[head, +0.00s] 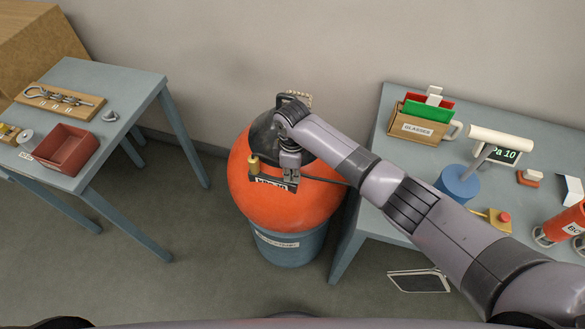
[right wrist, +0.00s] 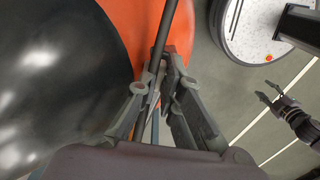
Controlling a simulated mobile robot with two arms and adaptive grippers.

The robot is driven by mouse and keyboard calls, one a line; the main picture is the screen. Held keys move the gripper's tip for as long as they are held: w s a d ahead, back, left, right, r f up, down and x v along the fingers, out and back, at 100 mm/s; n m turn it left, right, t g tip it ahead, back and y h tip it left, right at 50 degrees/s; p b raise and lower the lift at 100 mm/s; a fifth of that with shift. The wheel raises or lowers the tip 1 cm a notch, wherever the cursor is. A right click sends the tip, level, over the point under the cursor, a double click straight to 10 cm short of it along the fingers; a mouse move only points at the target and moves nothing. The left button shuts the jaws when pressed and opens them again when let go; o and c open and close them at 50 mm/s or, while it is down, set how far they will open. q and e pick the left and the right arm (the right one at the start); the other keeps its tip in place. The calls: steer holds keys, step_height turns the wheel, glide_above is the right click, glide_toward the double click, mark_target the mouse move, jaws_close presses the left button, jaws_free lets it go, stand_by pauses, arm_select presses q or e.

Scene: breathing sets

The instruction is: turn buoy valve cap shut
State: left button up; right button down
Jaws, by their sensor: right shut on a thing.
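The orange buoy (head: 283,205) with a black top (head: 264,131) sits on a blue drum (head: 290,250). A brass cap (head: 254,165) stands upright on the buoy's left front, beside a dark label plate (head: 268,183). My right gripper (head: 291,183) points down at the buoy's front, right of the brass cap and apart from it. In the right wrist view its fingers (right wrist: 168,66) are closed on a thin dark hose (right wrist: 165,28). The brass cap does not show in that view. My left gripper (right wrist: 268,93) shows small there, fingers spread and empty.
The left table (head: 100,88) holds a red bin (head: 67,150) and a wooden board with metal fittings (head: 60,98). The right table (head: 400,99) holds a box marked glasses (head: 420,127), a blue cylinder (head: 457,184) and an orange bottle (head: 567,225). Floor left of the drum is clear.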

steer(key=shift+r+m+p, duration=0.1)
steer(key=shift+m+p, duration=0.25)
steer(key=shift+m, duration=0.25)
steer(key=c, duration=1.7)
jaws_free()
steer(key=shift+r, duration=3.95)
steer(key=shift+s, duration=0.1)
